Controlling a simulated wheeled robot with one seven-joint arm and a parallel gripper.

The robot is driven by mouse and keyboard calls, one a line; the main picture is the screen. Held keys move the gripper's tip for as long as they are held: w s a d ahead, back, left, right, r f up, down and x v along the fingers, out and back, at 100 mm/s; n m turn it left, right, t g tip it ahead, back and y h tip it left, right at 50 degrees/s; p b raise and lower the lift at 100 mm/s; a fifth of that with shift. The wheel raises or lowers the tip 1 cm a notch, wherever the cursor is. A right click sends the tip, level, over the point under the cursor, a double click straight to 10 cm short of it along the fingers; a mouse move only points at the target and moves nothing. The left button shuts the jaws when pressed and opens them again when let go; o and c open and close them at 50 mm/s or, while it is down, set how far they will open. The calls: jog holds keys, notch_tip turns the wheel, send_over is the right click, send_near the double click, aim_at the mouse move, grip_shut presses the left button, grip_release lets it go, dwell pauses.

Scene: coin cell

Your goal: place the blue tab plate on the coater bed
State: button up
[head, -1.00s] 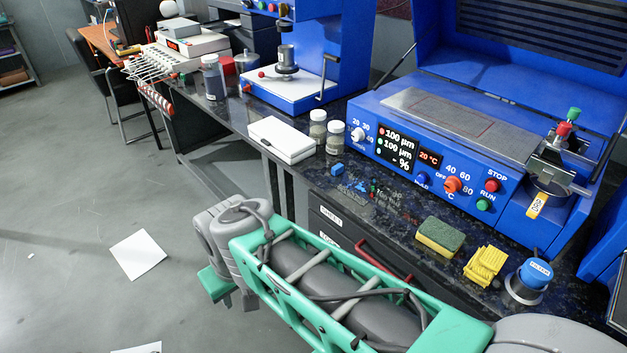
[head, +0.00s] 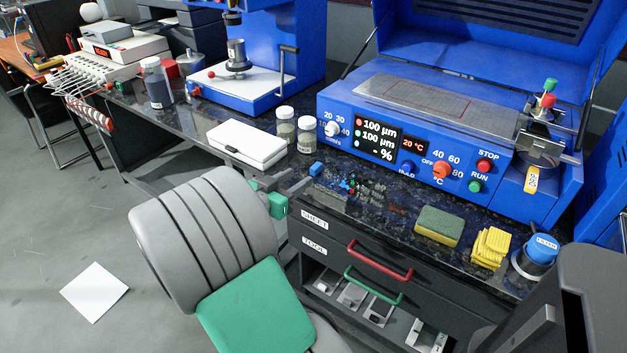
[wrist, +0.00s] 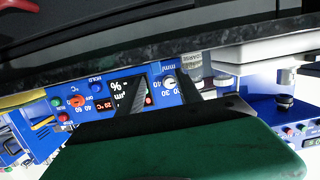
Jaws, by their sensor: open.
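A small blue block (head: 316,169) lies on the dark bench in front of the jars. Just right of it is a cluster of tiny blue, red and green pieces (head: 350,186); I cannot tell surely which of these is the blue tab plate. The coater bed (head: 440,104) is the flat grey plate on top of the blue coater, and its surface looks bare. My gripper (head: 288,184) is open and empty at the bench's front edge, left of and close to the blue block. In the wrist view, its dark fingers (wrist: 185,106) stand apart before the upside-down coater panel.
A white case (head: 246,145) and two jars (head: 285,125) stand behind my gripper. A sponge (head: 438,226), a yellow stack (head: 490,247) and a blue-capped filter item (head: 538,252) lie along the front right. Drawers with red (head: 380,262) and green handles sit below the bench edge.

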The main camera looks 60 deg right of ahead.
aim_at(315, 167)
jog(key=shift+s+d+f+h, duration=0.3)
jog(key=shift+d, duration=0.2)
jog(key=shift+m, duration=0.3)
jog(key=d, duration=0.3)
jog(key=s+d, duration=0.1)
jog(key=d, duration=0.2)
jog(key=shift+s+d, duration=0.2)
jog(key=shift+d, duration=0.5)
jog(key=shift+c, duration=0.3)
grip_shut()
